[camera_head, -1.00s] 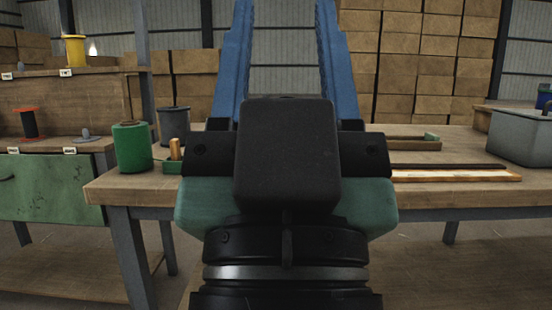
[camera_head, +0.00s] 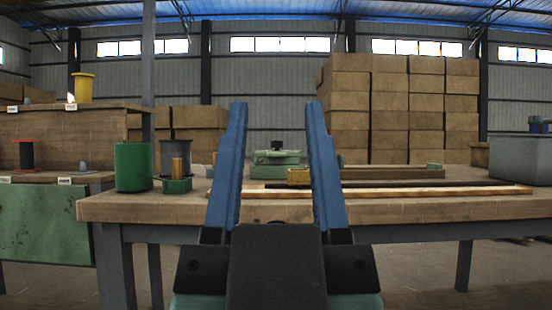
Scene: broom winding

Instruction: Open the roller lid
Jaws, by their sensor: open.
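My gripper (camera_head: 276,106) is open and empty in the head view, its two blue fingers pointing up and away, wide apart. Between the fingers, farther back on the workbench (camera_head: 420,209), sits a low green housing (camera_head: 275,157) with a dark knob on top. This may be the roller lid, but I cannot tell for certain. It looks shut. A small brass-coloured block (camera_head: 299,176) sits in front of it, partly beside the right finger. The gripper appears nearer to me than the housing and not touching it.
A green cylinder (camera_head: 133,167), a grey cylinder (camera_head: 171,156) and a small green tray (camera_head: 177,186) with a wooden peg stand at the bench's left. A long wooden strip (camera_head: 440,191) lies along the bench. A grey bin (camera_head: 520,160) stands at the right.

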